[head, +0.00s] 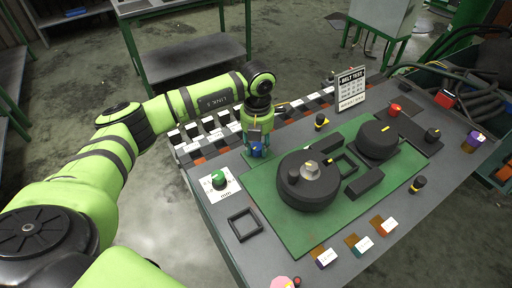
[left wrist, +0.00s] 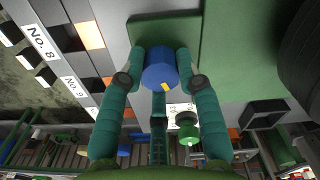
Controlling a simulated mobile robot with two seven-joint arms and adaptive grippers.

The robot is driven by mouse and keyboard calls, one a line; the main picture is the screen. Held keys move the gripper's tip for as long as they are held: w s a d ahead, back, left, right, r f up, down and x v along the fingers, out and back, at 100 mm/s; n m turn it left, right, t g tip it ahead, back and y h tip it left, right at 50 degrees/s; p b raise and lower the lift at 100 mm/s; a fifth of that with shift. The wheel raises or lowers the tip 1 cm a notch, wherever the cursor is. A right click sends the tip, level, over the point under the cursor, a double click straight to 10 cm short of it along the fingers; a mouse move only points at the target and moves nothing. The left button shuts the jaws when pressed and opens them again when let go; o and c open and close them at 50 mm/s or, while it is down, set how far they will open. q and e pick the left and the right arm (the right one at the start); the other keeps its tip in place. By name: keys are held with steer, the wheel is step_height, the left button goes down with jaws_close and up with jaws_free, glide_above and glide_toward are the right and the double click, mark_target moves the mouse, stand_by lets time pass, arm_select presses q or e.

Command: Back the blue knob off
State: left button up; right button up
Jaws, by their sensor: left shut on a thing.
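The blue knob (head: 257,149) is at the far left corner of the green board on the workbench. It also shows in the left wrist view (left wrist: 158,70), a blue cylinder with a small yellow mark on its side. My left gripper (head: 256,143) points down over it, with green fingers on two opposite sides. In the left wrist view the fingertips (left wrist: 160,58) are closed on the knob. A dark green flat part (left wrist: 178,30) lies behind the knob there. Where the knob meets its base is hard to make out. My right gripper is not in view.
A green button (head: 219,180) on a white plate stands just left of the knob. A large black disc (head: 307,190) with a metal nut sits on the green board (head: 268,215). A black square frame (head: 244,224) lies in front. A numbered checkered strip (head: 215,121) runs along the far edge.

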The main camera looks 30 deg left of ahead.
arm_select(q)
steer(key=n, duration=0.2)
steer(key=n+b, duration=0.1)
steer(key=n, duration=0.2)
steer(key=shift+w+r+n, duration=0.2)
steer(key=shift+w+n, duration=0.05)
steer(key=shift+n, duration=0.15)
steer(key=n, duration=0.2)
steer(key=n+b, duration=0.1)
steer(key=n, duration=0.2)
steer(key=shift+a+r+n, duration=0.1)
steer(key=shift+a+n, duration=0.1)
steer(key=shift+n, duration=0.1)
steer(key=o, duration=1.1)
steer(key=shift+o, duration=0.2)
steer(key=shift+a+f, duration=0.1)
steer(key=shift+f, duration=0.1)
